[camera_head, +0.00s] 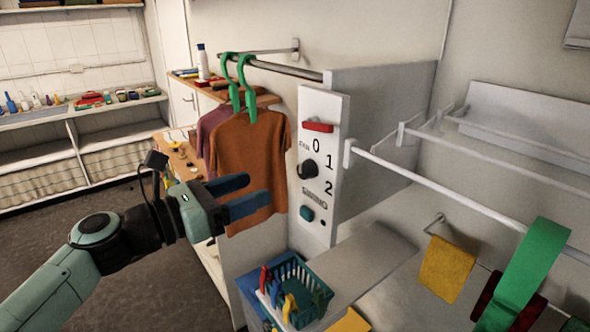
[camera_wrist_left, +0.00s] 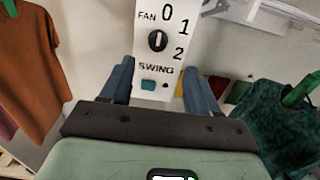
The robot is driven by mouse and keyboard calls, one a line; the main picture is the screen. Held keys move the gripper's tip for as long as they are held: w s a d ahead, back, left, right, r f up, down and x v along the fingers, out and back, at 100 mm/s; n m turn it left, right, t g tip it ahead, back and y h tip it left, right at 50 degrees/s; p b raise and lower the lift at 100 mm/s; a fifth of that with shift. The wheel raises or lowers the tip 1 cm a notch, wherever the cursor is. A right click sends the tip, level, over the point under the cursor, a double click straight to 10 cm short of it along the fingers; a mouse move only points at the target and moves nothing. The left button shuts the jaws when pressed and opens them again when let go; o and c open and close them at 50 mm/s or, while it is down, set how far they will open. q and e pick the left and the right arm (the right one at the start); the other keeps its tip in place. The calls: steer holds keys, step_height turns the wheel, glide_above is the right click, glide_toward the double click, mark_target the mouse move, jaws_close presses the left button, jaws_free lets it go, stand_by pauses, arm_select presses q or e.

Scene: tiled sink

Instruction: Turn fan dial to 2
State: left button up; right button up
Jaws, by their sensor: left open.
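The fan dial (camera_head: 307,169) is a round black knob on a white upright panel (camera_head: 318,215), with 0, 1 and 2 printed around its right side. In the left wrist view the dial (camera_wrist_left: 158,41) shows a pale mark running up and down, nearest the 0 above it. I cannot tell its exact setting. My left gripper (camera_head: 260,192) is open and empty, with blue fingers, left of the panel and apart from the dial. In the left wrist view its fingers (camera_wrist_left: 159,75) stand either side of the panel's lower part, below the dial. My right gripper is not in view.
A red switch (camera_head: 318,126) sits above the dial and a teal swing button (camera_head: 307,213) below it. An orange shirt (camera_head: 250,160) hangs close behind my left gripper. A teal basket (camera_head: 300,290) stands below the panel. A white rail (camera_head: 440,190) extends to the right.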

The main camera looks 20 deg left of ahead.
mark_target(301, 170)
arm_select(q)
steer(key=p+x, duration=0.1)
steer(key=x, duration=0.9)
steer(key=shift+w+d, duration=0.1)
steer(key=shift+w, duration=0.2)
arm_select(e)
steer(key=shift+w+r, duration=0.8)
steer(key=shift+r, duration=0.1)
arm_select(q)
steer(key=c, duration=1)
